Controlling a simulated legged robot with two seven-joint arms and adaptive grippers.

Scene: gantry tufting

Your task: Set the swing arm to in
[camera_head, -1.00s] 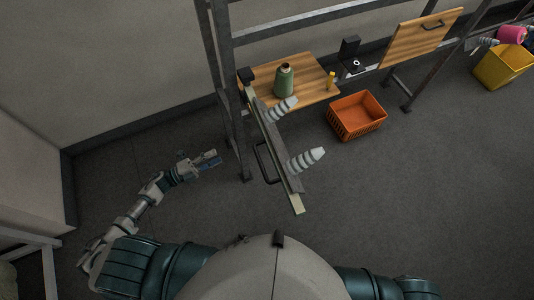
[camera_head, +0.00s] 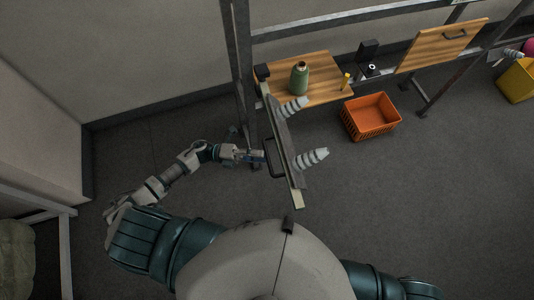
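The swing arm (camera_head: 284,140) is a long bar hinged at the metal frame beside the wooden shelf. It slants down toward me and carries two pale ribbed cone holders (camera_head: 311,158) on its right side. A dark loop handle (camera_head: 271,157) sticks out on its left side. My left gripper (camera_head: 258,156) is right at the handle's left side; whether it touches is too small to tell. Its fingers are small and dark, so I cannot tell if they are open or shut. My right gripper is out of view; only part of my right arm shows at the bottom.
An orange basket (camera_head: 370,117) sits on the floor to the right. A metal post (camera_head: 242,70) rises near my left gripper. A yellow bin (camera_head: 519,80) is at far right.

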